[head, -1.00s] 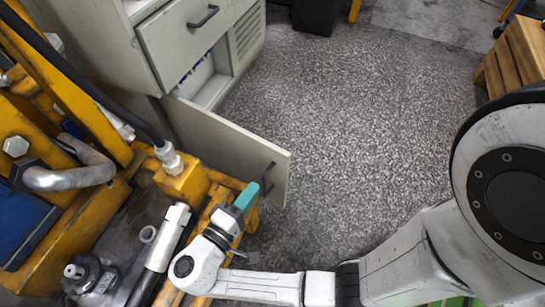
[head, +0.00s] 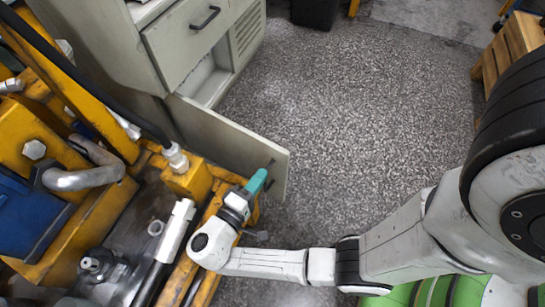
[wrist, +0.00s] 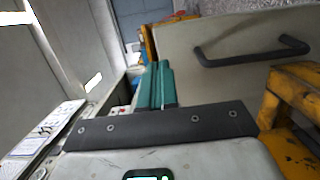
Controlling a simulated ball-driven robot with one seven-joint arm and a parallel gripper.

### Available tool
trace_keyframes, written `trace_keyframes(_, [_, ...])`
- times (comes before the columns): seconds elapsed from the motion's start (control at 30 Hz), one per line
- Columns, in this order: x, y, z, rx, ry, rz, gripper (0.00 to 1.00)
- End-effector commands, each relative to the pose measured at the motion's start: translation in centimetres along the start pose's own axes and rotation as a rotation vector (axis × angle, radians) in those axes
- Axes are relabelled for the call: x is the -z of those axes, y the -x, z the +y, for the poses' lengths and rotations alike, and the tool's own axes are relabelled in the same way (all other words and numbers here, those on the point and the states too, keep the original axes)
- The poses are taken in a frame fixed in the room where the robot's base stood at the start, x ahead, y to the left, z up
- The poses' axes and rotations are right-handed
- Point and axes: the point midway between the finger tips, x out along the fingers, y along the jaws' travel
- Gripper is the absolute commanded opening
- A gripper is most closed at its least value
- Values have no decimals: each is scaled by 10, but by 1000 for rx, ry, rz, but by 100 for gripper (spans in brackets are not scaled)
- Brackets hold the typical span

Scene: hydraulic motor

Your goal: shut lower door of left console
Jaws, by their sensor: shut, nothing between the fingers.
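The lower door (head: 232,135) of the grey console (head: 150,60) stands wide open, swung out toward the yellow machine. Its dark bar handle (head: 268,172) is near the free edge. In the wrist view the door panel (wrist: 210,85) and its black handle (wrist: 250,50) show at the right. My gripper, with teal fingers (head: 257,181), is shut and empty. In the head view it overlaps the door's lower free corner, close to the handle. The wrist view shows the fingers (wrist: 155,85) left of the handle. I cannot tell whether they touch the door.
The yellow hydraulic machine (head: 110,165) with pipes and hoses fills the left and crowds the door's near side. Speckled floor (head: 360,120) to the right is clear. A wooden crate (head: 510,55) stands at the far right.

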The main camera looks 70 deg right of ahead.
Motion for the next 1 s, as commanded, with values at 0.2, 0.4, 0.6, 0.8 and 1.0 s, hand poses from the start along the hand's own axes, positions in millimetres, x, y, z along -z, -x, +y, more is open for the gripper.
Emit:
trace_keyframes(0.2, [-1,-23,-1,2,-1,-5,0])
trace_keyframes(0.4, [-1,-49,-1,1,0,-5,0])
trace_keyframes(0.6, [0,-64,0,1,-2,-2,0])
trace_keyframes(0.8, [0,-67,0,0,-1,0,0])
trace_keyframes(1.0, [0,-67,0,0,-1,0,0])
